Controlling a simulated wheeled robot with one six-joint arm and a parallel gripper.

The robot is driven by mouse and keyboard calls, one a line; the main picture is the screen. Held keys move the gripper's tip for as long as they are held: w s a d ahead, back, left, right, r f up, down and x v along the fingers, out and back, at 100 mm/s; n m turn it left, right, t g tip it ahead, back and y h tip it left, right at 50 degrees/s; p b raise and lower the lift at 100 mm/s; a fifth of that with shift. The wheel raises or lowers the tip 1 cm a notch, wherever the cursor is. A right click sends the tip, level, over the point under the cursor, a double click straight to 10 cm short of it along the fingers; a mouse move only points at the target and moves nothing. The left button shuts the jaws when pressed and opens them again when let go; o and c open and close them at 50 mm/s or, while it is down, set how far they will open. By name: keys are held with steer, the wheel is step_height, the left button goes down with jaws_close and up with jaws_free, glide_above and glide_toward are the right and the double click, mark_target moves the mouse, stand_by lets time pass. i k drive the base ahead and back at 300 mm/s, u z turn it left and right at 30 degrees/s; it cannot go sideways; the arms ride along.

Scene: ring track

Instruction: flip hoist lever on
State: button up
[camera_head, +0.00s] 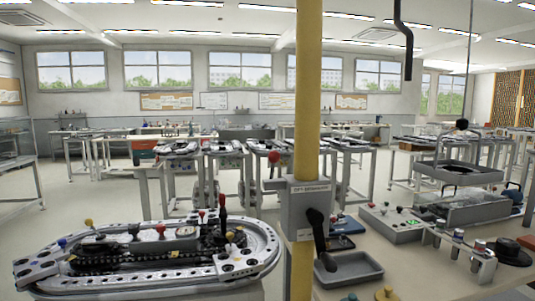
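A grey box (307,205) with a dark label strip is fixed to a yellow upright post (309,90); the label is too small to read surely. A black lever (318,232) is on the front of this box. Its thick end is at the upper left, and it slants down to the right. It looks like the hoist lever, but I cannot tell whether it stands at on or off. My gripper is not in view.
An oval track unit (150,262) with several coloured knobs stands at the front left. A bench (400,270) at the right holds a grey tray (348,268), a control box (392,222) and a row of cylinders (458,243). A hanging tray (458,172) is above it. Open floor (50,215) lies at left.

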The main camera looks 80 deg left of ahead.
mark_target(274, 156)
steer(key=u, duration=2.75)
